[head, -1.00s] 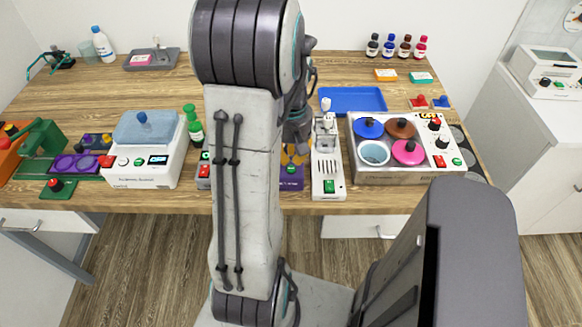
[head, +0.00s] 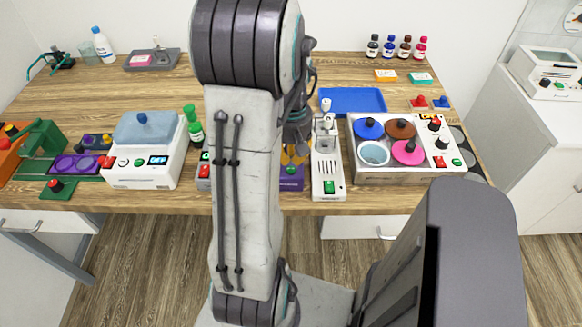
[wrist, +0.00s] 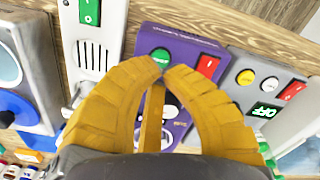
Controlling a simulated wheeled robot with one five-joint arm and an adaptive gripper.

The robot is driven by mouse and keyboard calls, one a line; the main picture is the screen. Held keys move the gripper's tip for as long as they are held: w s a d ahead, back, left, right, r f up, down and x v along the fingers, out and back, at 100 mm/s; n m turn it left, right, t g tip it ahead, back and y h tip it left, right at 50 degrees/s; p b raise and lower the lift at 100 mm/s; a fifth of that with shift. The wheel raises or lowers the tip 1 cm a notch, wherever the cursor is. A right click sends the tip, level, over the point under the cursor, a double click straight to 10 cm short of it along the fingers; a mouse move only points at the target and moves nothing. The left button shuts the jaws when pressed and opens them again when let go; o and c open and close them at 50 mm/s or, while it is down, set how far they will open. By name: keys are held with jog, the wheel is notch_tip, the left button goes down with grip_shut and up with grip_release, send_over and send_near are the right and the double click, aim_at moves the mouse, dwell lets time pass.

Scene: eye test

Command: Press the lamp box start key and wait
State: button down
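A purple box (wrist: 193,48) lies under my gripper in the wrist view, with a round green key (wrist: 160,57) and a red rocker switch (wrist: 207,66). I take it for the lamp box; its lettering is too small to read. In the head view the purple box (head: 291,184) shows partly behind my arm. My gripper (wrist: 167,70) has yellow fingers with their tips close together and nothing between them. The tips appear just beside the green key; I cannot tell whether they touch it. No lit lamp is clear.
A grey box (wrist: 235,66) with yellow and white buttons and an OFF display stands on one side of the purple box. A white device (head: 328,165) with a green switch stands on the other. A hotplate unit (head: 395,175) with coloured lids is further right.

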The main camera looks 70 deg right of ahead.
aim_at(291, 169)
jog(key=shift+f+b, duration=1.5)
jog(key=shift+f, duration=0.25)
dwell(1.2)
jog(key=shift+r, duration=0.1)
jog(key=shift+r+p, duration=3.3)
jog(key=shift+r, duration=0.7)
